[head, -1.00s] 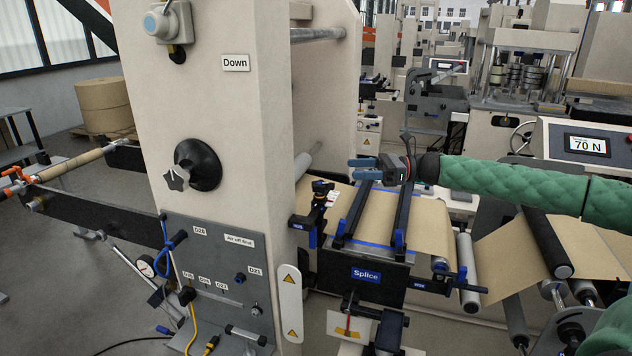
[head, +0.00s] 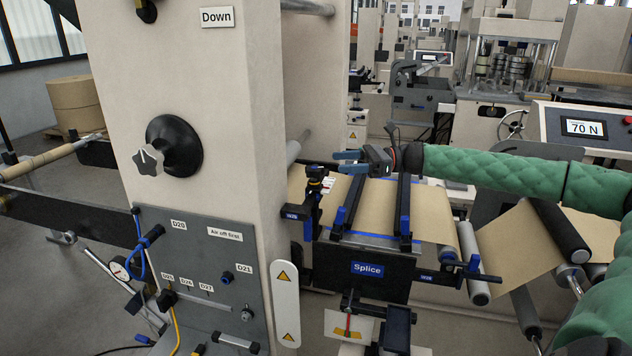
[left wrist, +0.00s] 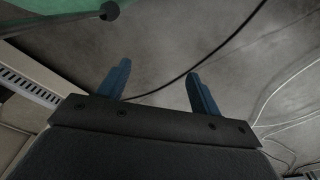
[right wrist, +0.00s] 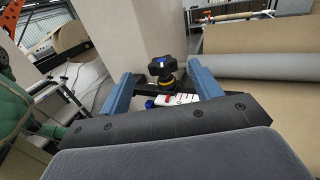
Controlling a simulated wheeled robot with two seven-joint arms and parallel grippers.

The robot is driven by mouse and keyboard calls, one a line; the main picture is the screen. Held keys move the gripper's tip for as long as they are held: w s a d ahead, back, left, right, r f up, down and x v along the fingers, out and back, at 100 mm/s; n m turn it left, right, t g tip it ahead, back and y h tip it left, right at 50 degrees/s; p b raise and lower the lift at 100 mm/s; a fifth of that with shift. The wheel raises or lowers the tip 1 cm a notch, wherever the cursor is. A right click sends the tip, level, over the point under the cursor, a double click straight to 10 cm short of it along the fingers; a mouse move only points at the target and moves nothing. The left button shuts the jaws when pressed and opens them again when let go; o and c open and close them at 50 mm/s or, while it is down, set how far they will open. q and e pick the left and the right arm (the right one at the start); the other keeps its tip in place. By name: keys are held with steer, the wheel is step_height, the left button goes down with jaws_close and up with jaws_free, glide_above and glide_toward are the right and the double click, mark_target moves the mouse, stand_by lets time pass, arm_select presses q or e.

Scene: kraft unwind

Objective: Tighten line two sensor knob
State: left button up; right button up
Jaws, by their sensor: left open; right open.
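A small black knob (head: 316,171) sits on top of a sensor mount at the left side of the splice table. In the right wrist view the knob (right wrist: 162,67) shows lobes, a yellow ring below it and a white scale (right wrist: 175,99) with red marks beside it. My right gripper (head: 343,162) is open and empty, just right of the knob in the head view. In the right wrist view the knob lies ahead, between the two blue fingers and apart from them. My left gripper (left wrist: 158,85) is open and empty over grey floor; it is outside the head view.
The splice table's front (head: 366,268) and two dark rails (head: 404,205) lie below my right gripper, with kraft paper (head: 440,222) between rollers. A beige machine column (head: 230,120) with a star knob (head: 148,160) stands left. A display (head: 580,127) reads 70 N.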

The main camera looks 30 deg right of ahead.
mark_target(316, 167)
arm_select(q)
step_height(316, 167, up, 4)
steer(key=w+f, duration=0.1)
steer(key=w, duration=0.1)
arm_select(e)
steer(key=w+a+p, duration=0.1)
steer(key=a, duration=0.1)
steer(key=w+a+f+p, duration=0.1)
steer(key=a, duration=0.1)
steer(key=w+a+p, duration=0.1)
steer(key=a, duration=0.1)
steer(key=shift+f, duration=0.35)
arm_select(q)
steer(key=s+a+f, duration=0.2)
steer(key=s+f, duration=0.1)
steer(key=f, duration=0.6)
steer(key=shift+s+a+t+p, duration=0.3)
steer(key=shift+s+a+p, duration=0.1)
steer(key=shift+p, duration=0.05)
arm_select(e)
steer(key=shift+w+a+f, duration=0.15)
steer(key=shift+w+a, duration=0.1)
steer(key=shift+a, duration=0.25)
steer(key=shift+c, duration=0.4)
steer(key=c, duration=0.8)
arm_select(q)
steer(key=shift+f, duration=0.1)
arm_select(e)
steer(key=shift+c, duration=0.2)
